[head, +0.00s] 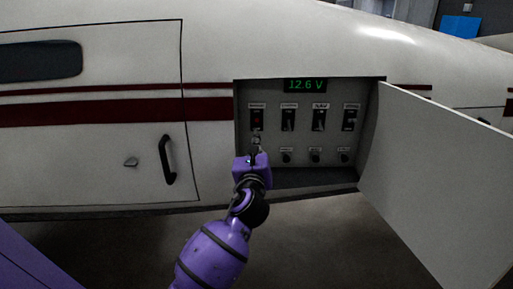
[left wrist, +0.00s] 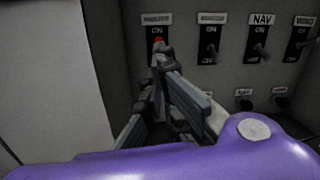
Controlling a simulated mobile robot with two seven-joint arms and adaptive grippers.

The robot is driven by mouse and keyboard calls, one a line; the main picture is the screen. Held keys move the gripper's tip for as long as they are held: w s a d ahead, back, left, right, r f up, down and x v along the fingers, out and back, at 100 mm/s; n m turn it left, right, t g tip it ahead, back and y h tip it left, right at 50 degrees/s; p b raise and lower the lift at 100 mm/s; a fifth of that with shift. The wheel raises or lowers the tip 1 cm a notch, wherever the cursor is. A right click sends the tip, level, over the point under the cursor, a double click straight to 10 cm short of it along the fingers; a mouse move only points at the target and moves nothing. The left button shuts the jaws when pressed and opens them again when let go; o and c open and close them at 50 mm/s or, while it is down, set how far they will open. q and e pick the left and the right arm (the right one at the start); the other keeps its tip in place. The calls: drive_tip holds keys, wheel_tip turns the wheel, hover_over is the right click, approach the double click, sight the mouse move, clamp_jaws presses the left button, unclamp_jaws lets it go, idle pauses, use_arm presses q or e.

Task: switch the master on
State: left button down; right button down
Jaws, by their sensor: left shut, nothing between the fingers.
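The leftmost switch (head: 257,118) on the recessed panel has a black plate and a red-tipped lever; its label is too blurred to read surely, but it stands first in the row. In the left wrist view the red tip (left wrist: 158,40) shows just above my fingers, below the letters ON. My left gripper (head: 255,145) is shut and empty, just below this switch, and its fingers (left wrist: 160,60) hide the lever's lower part. I cannot tell whether they touch the lever. My right gripper is not in view.
Several other toggle switches stand to the right, including one labelled NAV (head: 319,119), above a row of round knobs (head: 315,156). A green display (head: 305,85) reads 12.6 V. The open hatch door (head: 435,170) stands to the right of the recess. A black handle (head: 167,160) is at left.

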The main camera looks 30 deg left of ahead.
use_arm(q)
drive_tip(key=shift+s+d+r, duration=0.55)
drive_tip(key=shift+s+r, duration=0.25)
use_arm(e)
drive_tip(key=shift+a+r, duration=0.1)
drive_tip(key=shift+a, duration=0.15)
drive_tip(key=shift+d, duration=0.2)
